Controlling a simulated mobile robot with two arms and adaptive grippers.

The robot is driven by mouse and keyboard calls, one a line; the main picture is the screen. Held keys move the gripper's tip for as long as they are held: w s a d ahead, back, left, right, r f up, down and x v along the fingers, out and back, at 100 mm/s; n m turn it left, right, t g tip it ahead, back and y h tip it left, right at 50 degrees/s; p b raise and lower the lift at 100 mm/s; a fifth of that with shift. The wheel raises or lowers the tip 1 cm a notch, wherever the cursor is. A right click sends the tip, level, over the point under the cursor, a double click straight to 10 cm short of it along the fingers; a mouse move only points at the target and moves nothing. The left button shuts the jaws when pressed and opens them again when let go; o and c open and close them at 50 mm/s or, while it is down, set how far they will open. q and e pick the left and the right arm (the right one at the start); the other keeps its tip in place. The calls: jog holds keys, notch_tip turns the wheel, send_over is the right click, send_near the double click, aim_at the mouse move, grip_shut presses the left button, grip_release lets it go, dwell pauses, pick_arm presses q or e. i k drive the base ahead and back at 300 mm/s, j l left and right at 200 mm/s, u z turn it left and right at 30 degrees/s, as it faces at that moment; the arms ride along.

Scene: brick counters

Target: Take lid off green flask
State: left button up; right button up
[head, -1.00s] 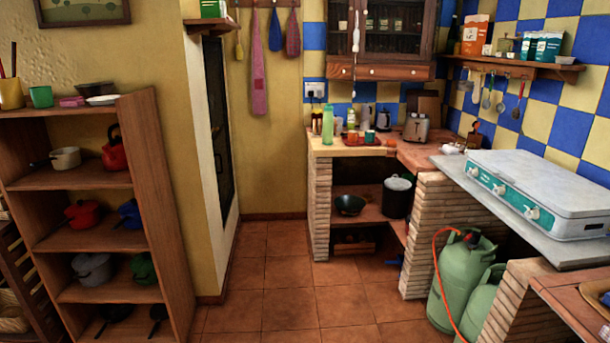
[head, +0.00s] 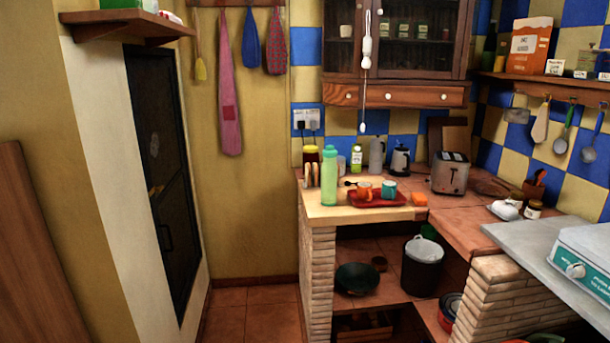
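The green flask (head: 329,178) stands upright on the left part of the brick counter, near its front left corner. It is a tall light-green bottle with its green lid (head: 329,151) on top. Neither of my grippers shows in the head view.
The counter (head: 340,215) also holds a red tray (head: 365,202) with cups, a toaster (head: 450,174), a kettle (head: 399,160) and a jar (head: 310,156). Brick pillars (head: 317,270) support it. A cabinet (head: 400,50) hangs above. Floor (head: 255,315) in front is clear.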

aim_at(330, 151)
jog(key=i+u, duration=0.1)
jog(key=i, duration=0.55)
jog(key=i+l+u, duration=0.15)
jog(key=i, duration=0.45)
jog(key=i+l+u, duration=0.1)
jog(key=i, duration=0.55)
jog(key=i+l+u, duration=0.2)
jog(key=k+j, duration=0.1)
